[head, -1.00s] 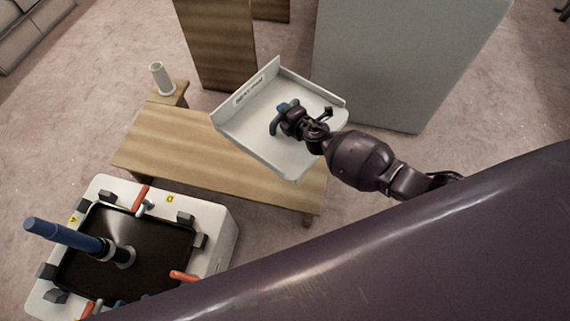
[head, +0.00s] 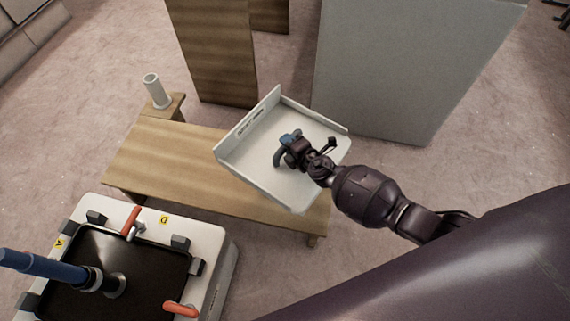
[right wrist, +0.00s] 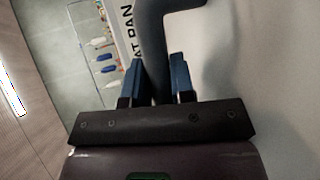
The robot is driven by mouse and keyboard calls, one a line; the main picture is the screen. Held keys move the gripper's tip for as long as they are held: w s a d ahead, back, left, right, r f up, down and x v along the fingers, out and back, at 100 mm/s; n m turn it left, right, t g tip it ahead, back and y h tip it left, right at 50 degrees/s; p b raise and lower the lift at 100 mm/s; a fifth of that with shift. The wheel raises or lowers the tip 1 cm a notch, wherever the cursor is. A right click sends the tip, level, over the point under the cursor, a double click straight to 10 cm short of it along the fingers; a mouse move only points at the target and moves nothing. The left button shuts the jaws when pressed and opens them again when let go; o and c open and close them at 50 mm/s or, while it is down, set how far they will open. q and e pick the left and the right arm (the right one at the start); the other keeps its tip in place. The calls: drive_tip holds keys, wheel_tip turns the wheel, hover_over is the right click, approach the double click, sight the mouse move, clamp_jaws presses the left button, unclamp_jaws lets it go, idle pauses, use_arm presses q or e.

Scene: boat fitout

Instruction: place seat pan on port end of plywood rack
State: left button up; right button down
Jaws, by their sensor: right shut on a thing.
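The seat pan (head: 262,165) is a white tray-like panel with raised edges and a dark label on its far left wall. My right gripper (head: 287,150) is shut on its dark handle and holds it tilted over the right part of the wooden rack (head: 165,158). In the right wrist view the blue fingers (right wrist: 158,80) close around the grey handle (right wrist: 152,40), beside the label letters "AT PAN". The pan hides the rack's right part, and I cannot tell whether they touch. My left gripper is not in view.
A white cylinder (head: 155,92) stands on a small wooden block behind the rack's left end. A white fixture (head: 205,240) with a black top, orange-handled clamps and a blue-handled tool stands at lower left. Tall wooden (head: 212,50) and grey (head: 400,70) panels stand behind.

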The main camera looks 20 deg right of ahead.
use_arm(q)
drive_tip(key=b, duration=0.2)
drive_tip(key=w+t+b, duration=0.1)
drive_tip(key=b, duration=0.2)
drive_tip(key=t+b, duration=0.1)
drive_tip(key=b, duration=0.2)
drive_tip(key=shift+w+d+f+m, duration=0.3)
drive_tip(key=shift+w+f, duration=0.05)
use_arm(e)
wheel_tip(320, 180, down, 13)
drive_tip(key=shift+w, duration=0.15)
drive_tip(key=shift+f, duration=0.15)
drive_tip(key=c, duration=1.4)
unclamp_jaws()
drive_tip(key=shift+f, duration=0.15)
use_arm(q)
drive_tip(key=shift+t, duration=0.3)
use_arm(e)
drive_tip(key=o, duration=0.4)
